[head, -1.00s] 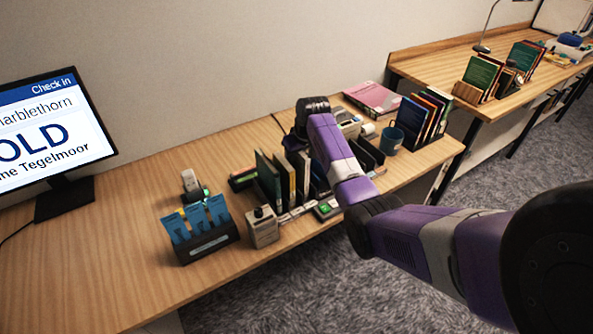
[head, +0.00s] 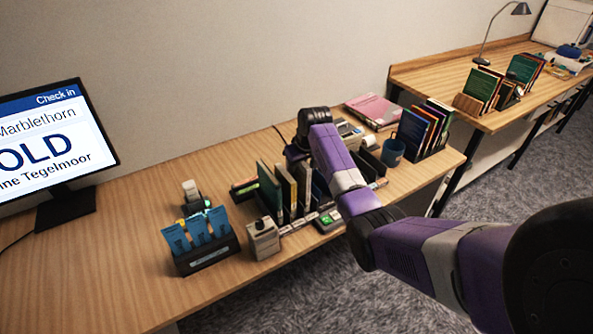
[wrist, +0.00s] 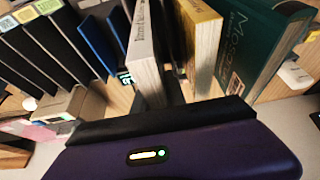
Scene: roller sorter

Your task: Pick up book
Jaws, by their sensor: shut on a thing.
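Several upright books stand in a row on the desk. In the wrist view they are a dark green book (wrist: 262,42) lettered "Moss…", a yellow book (wrist: 203,45), a pale book (wrist: 146,50) and a blue one (wrist: 97,45). The row also shows in the head view, with the green book (head: 268,188) at its left end. My gripper (wrist: 176,88) is down at the pale and yellow books and shut on a book. Its palm covers the near ends and the fingers are mostly hidden, so I cannot tell which book is held. The arm hides the gripper in the head view.
Desk space in front of the monitor is clear.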

